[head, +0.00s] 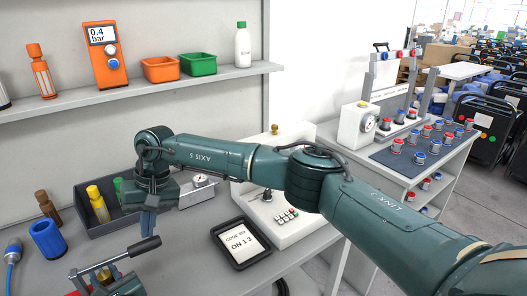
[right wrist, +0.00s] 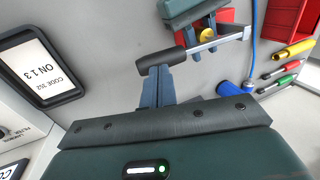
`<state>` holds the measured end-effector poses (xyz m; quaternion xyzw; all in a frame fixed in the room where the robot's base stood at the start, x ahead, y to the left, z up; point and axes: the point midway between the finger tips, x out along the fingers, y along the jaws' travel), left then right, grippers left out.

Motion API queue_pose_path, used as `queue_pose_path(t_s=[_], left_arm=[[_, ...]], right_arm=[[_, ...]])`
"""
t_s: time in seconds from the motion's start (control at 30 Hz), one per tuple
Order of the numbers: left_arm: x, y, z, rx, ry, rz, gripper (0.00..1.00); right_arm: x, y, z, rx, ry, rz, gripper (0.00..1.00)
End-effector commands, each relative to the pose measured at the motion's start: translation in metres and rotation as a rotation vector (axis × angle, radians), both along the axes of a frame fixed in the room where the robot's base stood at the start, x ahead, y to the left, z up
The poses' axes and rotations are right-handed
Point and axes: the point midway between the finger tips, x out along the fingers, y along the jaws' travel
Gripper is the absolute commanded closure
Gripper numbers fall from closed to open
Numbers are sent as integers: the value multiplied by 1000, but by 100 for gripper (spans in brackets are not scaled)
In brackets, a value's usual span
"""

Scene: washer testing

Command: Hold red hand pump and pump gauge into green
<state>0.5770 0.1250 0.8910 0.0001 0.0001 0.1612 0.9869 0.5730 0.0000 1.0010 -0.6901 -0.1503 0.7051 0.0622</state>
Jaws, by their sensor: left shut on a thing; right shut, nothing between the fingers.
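The red hand pump (head: 79,287) is at the bottom left of the head view, mostly cut off or covered. Its silver lever (head: 98,266) ends in a black handle (head: 143,245); the handle also shows in the right wrist view (right wrist: 155,61). My left gripper (head: 122,287) is shut on the pump, partly out of frame. My right gripper (head: 148,225) is shut and empty, pointing down, with its fingertips at the black handle; I cannot tell if they touch. A small gauge (head: 201,180) sits on a grey box behind my right arm; its needle is too small to read.
A black tablet (head: 241,243) reading "ON 13" lies right of the pump. A white tester (head: 290,232) stands right. An orange meter (head: 102,60) on the shelf reads 0.4 bar.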

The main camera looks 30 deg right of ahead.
Motion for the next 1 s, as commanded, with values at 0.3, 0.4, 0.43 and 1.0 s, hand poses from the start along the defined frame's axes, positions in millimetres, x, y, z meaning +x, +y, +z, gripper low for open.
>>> queue_pose_path(t_s=[0.3,0.4,0.43,1.0], left_arm=[[0,0,0,0,-1,0,100],[0,0,0,0,-1,0,71],[0,0,0,0,-1,0,69],[-4,-1,-1,0,1,1,48]], right_arm=[[0,0,0,0,0,0,100],[0,0,0,0,0,0,100],[0,0,0,0,0,0,100],[0,0,0,0,0,0,100]])
